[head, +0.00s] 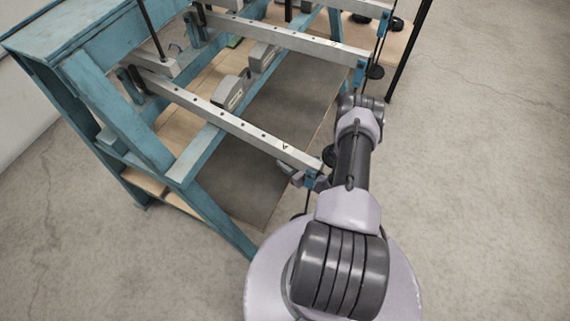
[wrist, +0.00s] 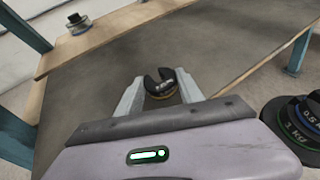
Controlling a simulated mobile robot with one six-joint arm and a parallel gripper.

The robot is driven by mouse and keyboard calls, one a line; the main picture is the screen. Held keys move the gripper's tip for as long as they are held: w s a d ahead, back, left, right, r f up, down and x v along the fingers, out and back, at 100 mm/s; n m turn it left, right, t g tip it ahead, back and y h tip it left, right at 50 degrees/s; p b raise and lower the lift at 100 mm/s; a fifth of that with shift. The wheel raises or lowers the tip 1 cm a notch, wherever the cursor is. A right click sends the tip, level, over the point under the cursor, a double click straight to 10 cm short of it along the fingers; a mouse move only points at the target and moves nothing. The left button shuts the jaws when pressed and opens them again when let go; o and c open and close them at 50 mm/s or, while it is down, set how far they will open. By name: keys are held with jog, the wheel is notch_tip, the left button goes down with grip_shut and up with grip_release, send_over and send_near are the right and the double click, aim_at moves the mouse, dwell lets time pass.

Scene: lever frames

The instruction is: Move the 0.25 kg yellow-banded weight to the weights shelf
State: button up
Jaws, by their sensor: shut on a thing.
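The yellow-banded weight (wrist: 161,84) is a small black slotted disc with a yellow rim and pale lettering, in the middle of the wrist view. My gripper (wrist: 159,90) is shut on it, with one pale finger at each side. The weight is held over a dark grey surface (wrist: 110,75); I cannot tell the gap below it. In the head view my arm hides most of the gripper and the weight is not clear. A wooden shelf board (wrist: 105,32) at the top of the wrist view carries a small stack of weights (wrist: 78,23) at its left.
Black weights (wrist: 298,125), one marked 0.5, are close to my gripper's right side. A blue frame (head: 85,75) holds several metal levers; the nearest lever (head: 235,125), marked A, ends beside my arm. Open concrete floor (head: 480,170) lies right.

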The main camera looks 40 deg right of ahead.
jog(key=shift+w, duration=0.7)
jog(key=shift+w+f+b, duration=0.15)
jog(key=shift+f+b, duration=0.15)
notch_tip(320, 180, down, 3)
jog(key=shift+f+b, duration=0.1)
jog(key=shift+b, duration=1.05)
jog(key=shift+r, duration=0.2)
jog(key=shift+f, duration=0.15)
jog(key=o, duration=1.4)
jog(key=shift+r, duration=0.2)
jog(key=p+v, duration=0.6)
jog(key=v, duration=0.6)
jog(key=shift+f, duration=0.1)
